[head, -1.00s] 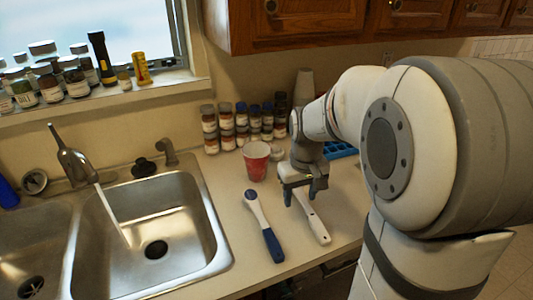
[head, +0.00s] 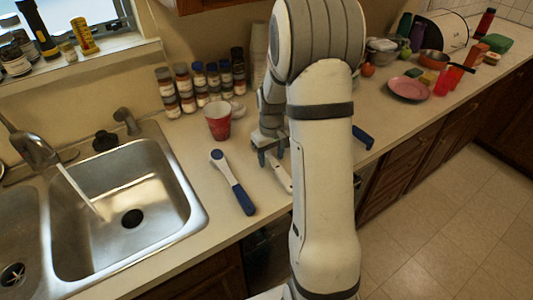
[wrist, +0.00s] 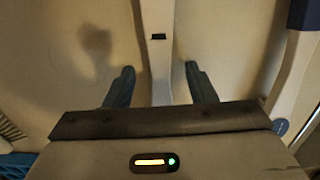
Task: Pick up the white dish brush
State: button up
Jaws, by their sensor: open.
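The white dish brush (head: 281,180) lies on the counter, partly hidden behind my arm in the head view. Its white handle (wrist: 155,48), with a small dark slot, runs up the middle of the wrist view. My gripper (head: 271,158) is open above it, fingers pointing down. In the wrist view my gripper's fingertips (wrist: 159,70) are on either side of the handle, with a gap to each side. I cannot tell how far above the counter the fingertips are. The brush's head is hidden.
A blue-and-white brush (head: 232,183) lies to the left, also at the wrist view's right edge (wrist: 288,85). A red cup (head: 218,121) and several spice jars (head: 200,84) stand behind. The sink (head: 125,205) is left. A pink plate (head: 409,88) is far right.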

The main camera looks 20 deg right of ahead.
aim_at(271, 157)
jog(key=shift+f, duration=0.35)
jog(key=shift+c, duration=0.3)
jog(key=c, duration=1)
notch_tip(271, 157, up, 10)
jog(key=shift+r+b, duration=0.1)
jog(key=shift+b, duration=0.55)
jog(key=shift+c, duration=0.2)
